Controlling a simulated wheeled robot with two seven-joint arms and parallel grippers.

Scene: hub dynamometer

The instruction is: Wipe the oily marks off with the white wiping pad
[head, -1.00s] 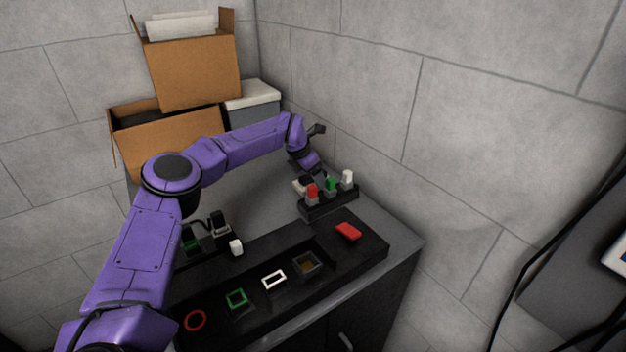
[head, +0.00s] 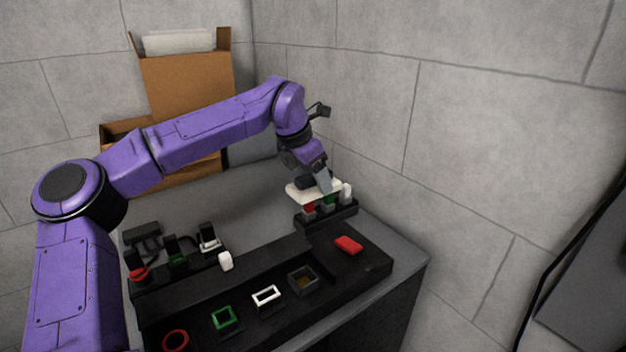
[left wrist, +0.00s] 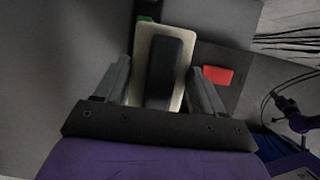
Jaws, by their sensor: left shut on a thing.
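The white wiping pad (head: 297,192) is a pale flat slab with a dark handle. My left gripper (head: 316,181) is shut on it and holds it above the front of a small rack at the back right, partly covering the coloured pieces there. In the left wrist view the pad (left wrist: 143,62) lies beyond the fingers, its dark handle (left wrist: 165,70) between them. A brownish patch (head: 302,282) shows inside a grey square frame on the black panel; I cannot tell whether it is oil. No other oily marks can be made out. My right gripper is not seen.
The black panel (head: 250,325) carries red, green and white frames. A red block (head: 348,244) lies at its right end. The rack (head: 342,213) holds red, green and white pieces. Cardboard boxes (head: 190,85) stand behind; a wall closes the right.

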